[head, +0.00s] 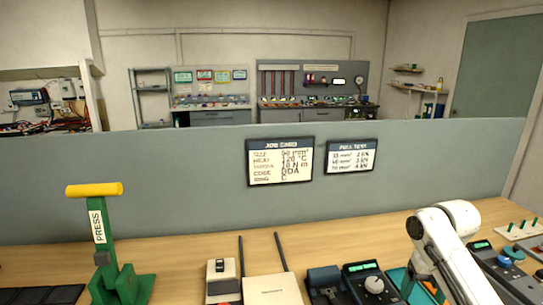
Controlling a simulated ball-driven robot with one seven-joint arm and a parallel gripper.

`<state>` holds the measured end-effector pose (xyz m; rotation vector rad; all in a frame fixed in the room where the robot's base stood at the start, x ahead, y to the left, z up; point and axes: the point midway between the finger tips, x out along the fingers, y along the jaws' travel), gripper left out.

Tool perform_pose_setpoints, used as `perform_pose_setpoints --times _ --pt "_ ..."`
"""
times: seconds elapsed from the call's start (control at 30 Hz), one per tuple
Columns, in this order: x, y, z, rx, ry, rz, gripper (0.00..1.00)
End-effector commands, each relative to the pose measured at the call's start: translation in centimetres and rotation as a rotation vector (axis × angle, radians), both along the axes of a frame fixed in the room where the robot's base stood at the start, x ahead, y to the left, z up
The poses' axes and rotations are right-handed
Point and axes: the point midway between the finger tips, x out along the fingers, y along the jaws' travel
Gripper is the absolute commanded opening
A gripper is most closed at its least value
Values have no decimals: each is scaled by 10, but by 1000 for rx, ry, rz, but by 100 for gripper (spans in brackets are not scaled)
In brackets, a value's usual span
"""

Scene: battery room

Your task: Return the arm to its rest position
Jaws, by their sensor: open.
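My white arm rises from the bottom right edge and bends at a joint above the wooden bench (190,265). My gripper (424,288) points down at the right part of the bench, over a teal surface (397,278). Its dark fingers are apart, and I see nothing held between them. The fingertips are partly cut off by the picture's bottom edge, so I cannot tell whether they touch anything.
A green press (118,281) with a yellow handle stands at left. Devices with a knob (374,284) and a green display (482,245) flank my gripper. A box with two rods (270,290) sits mid-bench. A grey partition (200,190) with two cards closes the back.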

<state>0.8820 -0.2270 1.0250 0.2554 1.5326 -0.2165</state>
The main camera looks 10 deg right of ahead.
Motion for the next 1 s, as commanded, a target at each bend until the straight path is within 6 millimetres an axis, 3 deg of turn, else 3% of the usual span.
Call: perform_pose_setpoints --times 0.27,0.57,0.8,1.0 --pt "1 40 -17 52 -48 -178 79" --pt "-11 112 -48 178 -100 -574 79" --pt "-51 172 -78 336 -97 -1128 79" --pt "-101 196 -97 443 -61 -1617 79"
